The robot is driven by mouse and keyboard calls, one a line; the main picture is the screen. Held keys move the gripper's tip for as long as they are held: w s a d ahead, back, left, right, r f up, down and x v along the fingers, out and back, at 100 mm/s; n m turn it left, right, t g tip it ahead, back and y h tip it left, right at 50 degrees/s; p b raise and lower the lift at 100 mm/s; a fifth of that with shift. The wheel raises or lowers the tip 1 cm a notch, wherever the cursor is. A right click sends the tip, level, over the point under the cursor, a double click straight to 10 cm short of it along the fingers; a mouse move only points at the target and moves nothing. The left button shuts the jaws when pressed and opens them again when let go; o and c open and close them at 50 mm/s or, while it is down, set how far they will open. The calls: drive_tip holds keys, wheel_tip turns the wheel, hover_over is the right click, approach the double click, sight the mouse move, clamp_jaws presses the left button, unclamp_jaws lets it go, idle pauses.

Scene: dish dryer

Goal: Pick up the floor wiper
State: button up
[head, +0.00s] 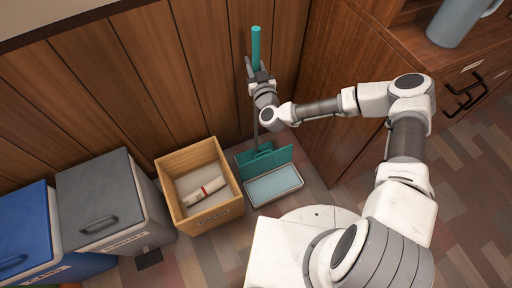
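The floor wiper has a teal handle (256,45), a grey pole and a wide teal head (265,160). It stands nearly upright by the wood-panelled wall, its head down by a shallow pale tray. My gripper (258,72) is at the lower end of the teal handle and hides part of the pole. Its fingers appear on either side of the handle. Whether they touch it is too small to tell.
The shallow pale tray (274,201) lies on the floor in front of the wiper head. A wooden bin (174,208) with a white roll, a grey lidded bin (95,190) and a blue bin (22,225) stand left. A wooden cabinet (325,85) stands right, with a grey-blue pitcher (458,22) on it.

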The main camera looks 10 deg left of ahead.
clamp_jaws()
drive_tip(key=shift+r, duration=0.1)
idle(0.9)
